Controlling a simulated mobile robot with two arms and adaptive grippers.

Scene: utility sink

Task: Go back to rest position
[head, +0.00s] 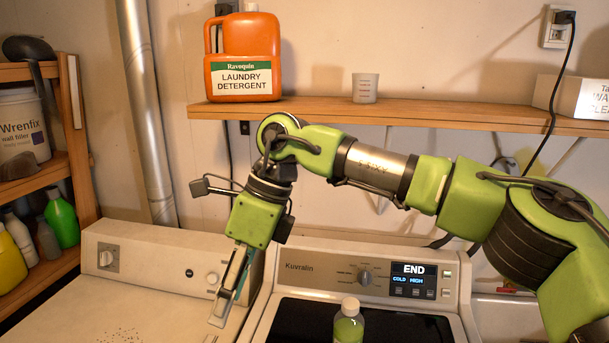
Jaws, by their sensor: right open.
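My right arm comes in from the right edge and bends down at the wrist. My right gripper (226,293) points down near the gap between the two machines, in front of their control panels. It is open, and I see nothing between its fingers. My left gripper is not in view.
A washer with an END display (413,270) stands at centre, a green bottle (349,325) in front of its panel. A white machine (150,265) is to its left. Wooden shelving (72,150) is far left.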

